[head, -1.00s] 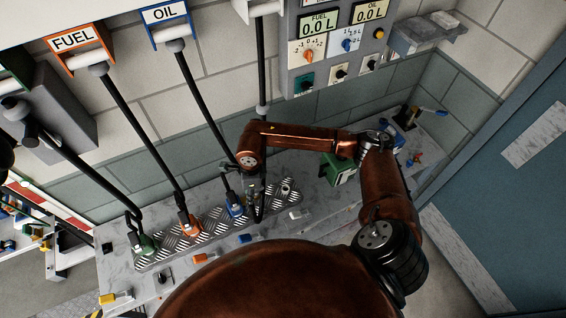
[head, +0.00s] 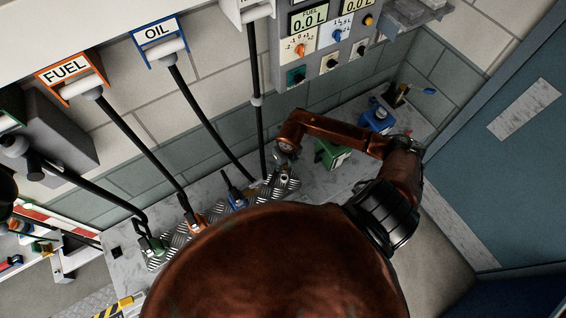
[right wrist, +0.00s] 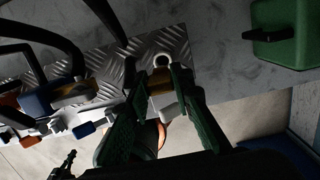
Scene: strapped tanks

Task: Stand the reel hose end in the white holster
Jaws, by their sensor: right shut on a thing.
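My right gripper (head: 283,166) is low over the right end of the ribbed metal plate. In the right wrist view its dark green fingers (right wrist: 164,82) are shut on a brass-coloured piece (right wrist: 160,83), which looks like the reel hose end. A pale ring (right wrist: 162,61), apparently the white holster, shows right beyond the fingertips; it seems to be the small pale piece (head: 285,179) in the head view. I cannot tell whether the brass piece is inside the ring or only beside it. A black hose (head: 258,75) hangs from the white holder above. My left gripper is out of view.
Green (head: 151,246), orange (head: 194,222) and blue (head: 237,200) hose ends stand along the ribbed plate (right wrist: 163,42). A green can (head: 331,153) and a blue can (head: 377,117) stand to the right. My arm hides the bench front.

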